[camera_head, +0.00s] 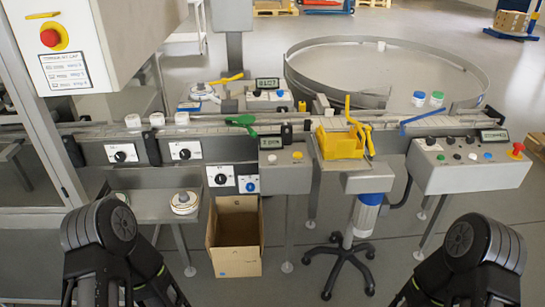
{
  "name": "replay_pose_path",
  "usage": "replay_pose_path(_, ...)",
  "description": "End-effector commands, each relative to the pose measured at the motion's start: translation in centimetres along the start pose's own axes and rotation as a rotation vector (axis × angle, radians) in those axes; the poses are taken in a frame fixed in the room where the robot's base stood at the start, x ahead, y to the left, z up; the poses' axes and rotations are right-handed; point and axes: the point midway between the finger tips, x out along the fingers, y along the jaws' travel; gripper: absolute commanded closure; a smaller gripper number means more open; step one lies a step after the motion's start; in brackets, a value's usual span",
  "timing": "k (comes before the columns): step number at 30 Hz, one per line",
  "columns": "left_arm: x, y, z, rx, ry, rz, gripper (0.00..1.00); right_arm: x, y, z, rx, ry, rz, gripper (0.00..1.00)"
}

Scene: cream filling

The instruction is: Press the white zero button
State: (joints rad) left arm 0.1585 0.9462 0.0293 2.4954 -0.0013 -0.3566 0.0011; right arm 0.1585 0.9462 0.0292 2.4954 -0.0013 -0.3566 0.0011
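No zero mark is readable on either, so I cannot tell which is the zero button. Black links of my two arms show at the bottom left and bottom right. Neither gripper is in view, and nothing of mine touches a button.
A conveyor with white jars (133,121) runs across the middle. A yellow hopper (341,143) stands between the control boxes. A red emergency button (517,150) is at the right box's end. An open cardboard box (234,260) and a wheeled stand (350,262) occupy the floor below.

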Motion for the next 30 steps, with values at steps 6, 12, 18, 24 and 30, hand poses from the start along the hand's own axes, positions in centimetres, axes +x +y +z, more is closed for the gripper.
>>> replay_pose_path(6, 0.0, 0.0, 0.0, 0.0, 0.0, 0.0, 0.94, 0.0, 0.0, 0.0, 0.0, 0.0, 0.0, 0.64)
replay_pose_path(12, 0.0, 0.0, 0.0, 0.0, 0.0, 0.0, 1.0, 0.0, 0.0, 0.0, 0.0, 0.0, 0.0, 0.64)
replay_pose_path(18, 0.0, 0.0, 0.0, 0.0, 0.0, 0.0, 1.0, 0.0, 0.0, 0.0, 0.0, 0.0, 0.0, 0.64)
replay_pose_path(24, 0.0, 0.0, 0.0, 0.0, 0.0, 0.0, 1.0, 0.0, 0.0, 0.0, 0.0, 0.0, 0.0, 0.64)
replay_pose_path(30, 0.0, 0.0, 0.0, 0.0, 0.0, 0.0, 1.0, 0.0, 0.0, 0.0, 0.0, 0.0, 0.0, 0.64)
